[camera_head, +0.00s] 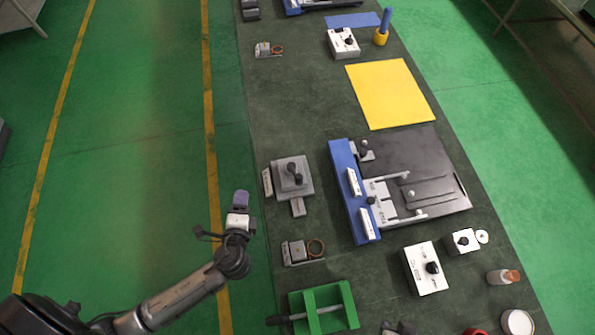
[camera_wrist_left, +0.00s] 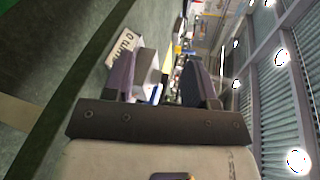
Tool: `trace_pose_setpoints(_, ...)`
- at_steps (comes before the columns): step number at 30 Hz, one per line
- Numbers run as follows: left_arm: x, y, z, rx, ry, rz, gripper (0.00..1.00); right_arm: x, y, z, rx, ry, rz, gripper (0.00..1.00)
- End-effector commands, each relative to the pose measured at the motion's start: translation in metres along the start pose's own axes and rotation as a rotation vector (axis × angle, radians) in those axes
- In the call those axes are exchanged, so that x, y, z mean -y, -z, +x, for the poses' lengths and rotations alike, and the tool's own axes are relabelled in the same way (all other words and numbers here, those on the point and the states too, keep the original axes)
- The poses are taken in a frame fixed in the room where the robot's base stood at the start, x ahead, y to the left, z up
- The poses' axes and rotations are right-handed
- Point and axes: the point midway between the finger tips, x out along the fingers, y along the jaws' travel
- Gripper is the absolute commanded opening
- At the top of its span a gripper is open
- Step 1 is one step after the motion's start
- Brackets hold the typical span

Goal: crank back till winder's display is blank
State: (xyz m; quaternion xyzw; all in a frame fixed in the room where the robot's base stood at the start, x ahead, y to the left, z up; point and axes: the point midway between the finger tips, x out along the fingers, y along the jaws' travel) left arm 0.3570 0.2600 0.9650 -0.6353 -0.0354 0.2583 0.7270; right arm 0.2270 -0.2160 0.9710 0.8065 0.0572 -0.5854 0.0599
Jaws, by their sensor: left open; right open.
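The winder (camera_head: 306,170) is a grey block on the dark bench, with a black crank (camera_head: 294,174) on top and a small pale display plate (camera_head: 267,182) on its left side. My left gripper (camera_head: 241,197) is open and empty, left of the winder and apart from it, near the bench's left edge. In the left wrist view, the open fingers (camera_wrist_left: 160,78) point toward a white plate (camera_wrist_left: 123,48) with dark lettering; it seems to read "0" and a word like "turns", partly hidden by a finger. My right gripper is not in view.
A blue-and-black fixture (camera_head: 420,160) lies right of the winder. A small grey block with a copper ring (camera_head: 300,251) and a green clamp frame (camera_head: 322,308) stand nearer. A yellow mat (camera_head: 390,93) lies farther back.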

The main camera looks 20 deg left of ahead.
Motion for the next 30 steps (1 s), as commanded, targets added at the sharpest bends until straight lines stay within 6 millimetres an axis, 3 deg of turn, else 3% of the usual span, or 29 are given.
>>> trace_pose_setpoints(7,0.019,0.059,-0.016,-0.179,0.471,0.857,0.52,0.000,-0.001,0.000,0.001,0.000,-0.001,0.43)
trace_pose_setpoints(12,0.022,0.086,-0.031,-0.229,0.669,1.228,0.52,-0.001,-0.001,0.000,0.002,-0.002,-0.003,0.43)
trace_pose_setpoints(20,0.022,0.094,-0.032,-0.216,0.727,1.395,0.52,-0.002,-0.001,-0.001,0.003,-0.006,-0.009,0.43)
trace_pose_setpoints(30,0.042,0.121,0.007,-0.208,0.727,1.403,0.52,-0.002,0.003,-0.012,0.004,-0.005,-0.008,0.43)
